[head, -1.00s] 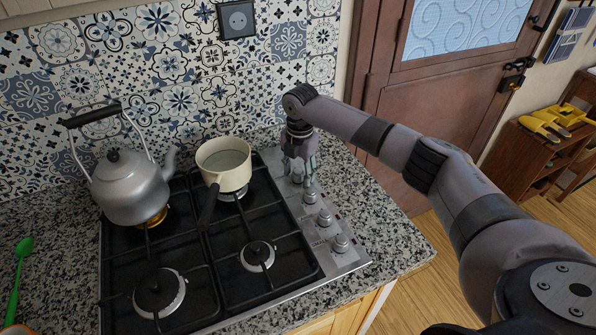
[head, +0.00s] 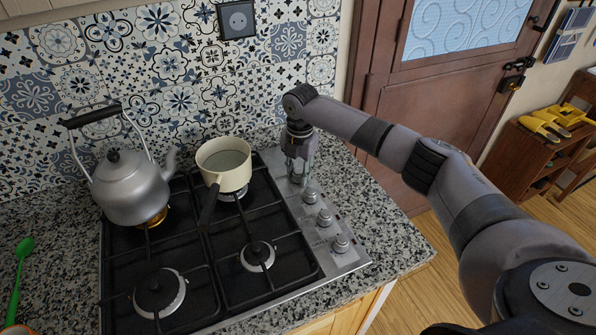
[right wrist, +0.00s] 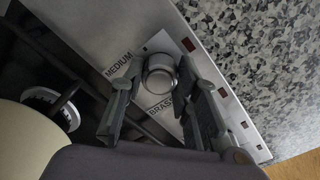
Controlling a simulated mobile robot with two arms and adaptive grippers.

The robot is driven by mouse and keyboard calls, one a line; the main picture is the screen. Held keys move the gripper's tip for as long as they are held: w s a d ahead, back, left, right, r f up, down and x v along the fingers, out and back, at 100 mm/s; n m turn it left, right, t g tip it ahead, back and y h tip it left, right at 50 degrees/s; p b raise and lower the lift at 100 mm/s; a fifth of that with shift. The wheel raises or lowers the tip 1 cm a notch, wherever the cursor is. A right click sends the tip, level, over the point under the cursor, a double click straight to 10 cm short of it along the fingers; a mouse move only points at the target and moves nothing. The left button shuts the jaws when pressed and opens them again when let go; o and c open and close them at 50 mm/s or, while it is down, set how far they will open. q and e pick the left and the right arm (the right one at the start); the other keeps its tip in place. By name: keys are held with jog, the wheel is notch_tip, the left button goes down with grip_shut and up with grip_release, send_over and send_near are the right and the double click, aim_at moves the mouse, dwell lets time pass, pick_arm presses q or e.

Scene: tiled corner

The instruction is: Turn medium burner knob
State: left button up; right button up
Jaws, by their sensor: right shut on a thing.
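The metal burner knob (right wrist: 160,72) shows in the right wrist view, round and silver, beside the printed word MEDIUM on the steel control strip. My right gripper (right wrist: 158,92) has one finger on each side of this knob and is shut on it. In the head view, my right gripper (head: 299,172) points down at the far end of the knob row and hides this knob. More knobs stand nearer on the strip: one close to the gripper (head: 310,196), a middle one (head: 325,218) and the nearest one (head: 341,243). My left gripper is not in view.
A cream saucepan (head: 223,170) stands on the far right burner, just left of the gripper. A grey kettle (head: 128,190) stands on the far left burner. The two near burners are bare. Granite counter (head: 375,220) to the right is clear. A green utensil (head: 20,275) lies at left.

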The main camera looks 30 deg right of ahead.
jog(key=shift+n, duration=1)
jog(key=n, duration=0.2)
jog(key=shift+n+p, duration=0.4)
jog(key=n, duration=0.5)
jog(key=shift+d+n, duration=0.1)
jog(key=shift+n, duration=0.3)
jog(key=o, duration=1.2)
jog(key=shift+c, duration=0.2)
